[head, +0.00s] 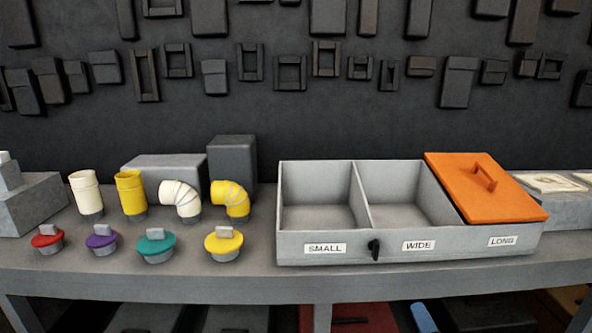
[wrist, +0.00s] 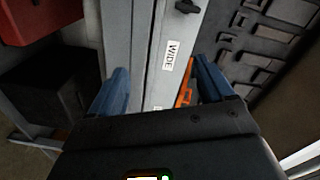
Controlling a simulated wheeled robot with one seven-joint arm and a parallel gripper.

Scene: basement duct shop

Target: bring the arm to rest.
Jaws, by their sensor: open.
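My gripper (wrist: 161,86) shows in the wrist view with its two blue fingers spread apart and nothing between them. It faces the bench front and the divided box, with the WIDE label (wrist: 171,56) ahead of it. The grey divided box (head: 300,246) stands on the bench (head: 180,283). Its SMALL and WIDE compartments look empty, and an orange lid (head: 480,196) covers the LONG one. A black knob (head: 375,250) is on its front.
Left of the box stand a cream pipe (head: 86,193), a yellow pipe (head: 130,194), a white elbow (head: 181,200) and a yellow elbow (head: 231,199). Red, purple, teal (head: 156,246) and yellow caps sit before them. A blue item (head: 424,317) shows below the bench top.

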